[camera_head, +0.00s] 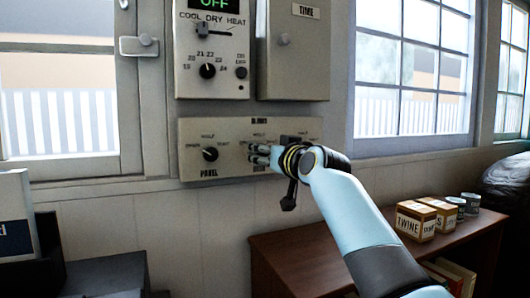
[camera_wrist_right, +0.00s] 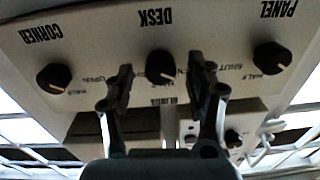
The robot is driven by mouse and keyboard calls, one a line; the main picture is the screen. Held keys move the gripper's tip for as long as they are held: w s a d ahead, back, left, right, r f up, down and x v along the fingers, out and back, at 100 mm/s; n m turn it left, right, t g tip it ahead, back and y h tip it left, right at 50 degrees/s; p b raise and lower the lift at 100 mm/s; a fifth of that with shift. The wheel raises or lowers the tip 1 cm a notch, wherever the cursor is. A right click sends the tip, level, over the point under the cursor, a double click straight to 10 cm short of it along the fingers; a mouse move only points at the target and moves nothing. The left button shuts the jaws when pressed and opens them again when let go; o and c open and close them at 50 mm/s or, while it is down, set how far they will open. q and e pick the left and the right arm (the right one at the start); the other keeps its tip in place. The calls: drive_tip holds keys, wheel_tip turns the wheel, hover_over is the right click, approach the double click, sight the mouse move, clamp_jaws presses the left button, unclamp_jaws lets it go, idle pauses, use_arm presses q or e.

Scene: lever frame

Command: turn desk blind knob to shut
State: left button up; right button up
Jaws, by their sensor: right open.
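The blinds panel (camera_head: 192,171) is a pale box on the wall with a row of black knobs. In the right wrist view it appears upside down, and the desk knob (camera_wrist_right: 160,65) sits in the middle under the word DESK. My right gripper (camera_head: 259,154) is open in front of the panel. In the wrist view its two fingers (camera_wrist_right: 162,84) stand one on each side of the desk knob; I cannot tell whether they touch it. My left gripper is not in view.
The panel knob (camera_head: 210,154) and the corner knob (camera_wrist_right: 54,77) flank the desk knob. A climate control box (camera_head: 211,80) and a grey cabinet (camera_head: 292,60) hang above. A brown shelf (camera_head: 290,245) with a twine box (camera_head: 415,221) stands below right.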

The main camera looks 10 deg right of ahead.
drive_tip(key=shift+w+a, duration=0.1)
drive_tip(key=shift+w, duration=0.45)
clamp_jaws()
